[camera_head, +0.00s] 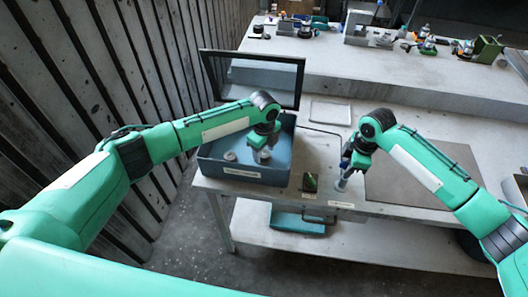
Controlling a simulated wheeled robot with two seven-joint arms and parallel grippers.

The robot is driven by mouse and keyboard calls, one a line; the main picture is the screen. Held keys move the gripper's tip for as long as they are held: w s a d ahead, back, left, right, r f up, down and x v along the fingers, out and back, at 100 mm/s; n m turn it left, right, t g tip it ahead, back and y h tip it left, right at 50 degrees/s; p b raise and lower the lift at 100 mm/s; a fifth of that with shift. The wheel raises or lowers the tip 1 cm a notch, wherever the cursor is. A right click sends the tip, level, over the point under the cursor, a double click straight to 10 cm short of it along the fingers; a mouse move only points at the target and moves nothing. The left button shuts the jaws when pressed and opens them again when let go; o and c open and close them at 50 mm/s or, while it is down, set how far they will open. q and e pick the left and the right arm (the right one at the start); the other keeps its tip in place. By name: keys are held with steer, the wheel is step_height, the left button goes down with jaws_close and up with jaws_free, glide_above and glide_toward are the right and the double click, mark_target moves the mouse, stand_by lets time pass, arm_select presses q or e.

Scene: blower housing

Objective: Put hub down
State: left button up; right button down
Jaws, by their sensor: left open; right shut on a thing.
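My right gripper (347,171) is at the front of the table, to the right of the blue bin. It is shut on a small pale piece, probably the hub (341,185), which shows just below the fingers close to the tabletop. I cannot tell whether the piece touches the table. My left gripper (263,155) is open, low over or inside the blue bin (215,165). A small round pale part (230,156) lies in the bin to the left of it. The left gripper and arm hide part of the bin's inside.
A dark-framed panel (250,75) stands behind the bin. A small dark item with a green face (310,182) stands between the bin and my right gripper. A flat grey mat (410,185) lies to the right. A rear bench (330,65) holds several tools.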

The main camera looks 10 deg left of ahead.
mark_target(264, 153)
arm_select(q)
step_height(264, 153, up, 11)
stand_by(0.3)
steer(key=shift+r, duration=0.1)
arm_select(e)
steer(key=shift+w+r, duration=0.15)
steer(key=shift+r, duration=2.4)
steer(key=c, duration=1.3)
jaws_free()
steer(key=shift+f, duration=0.15)
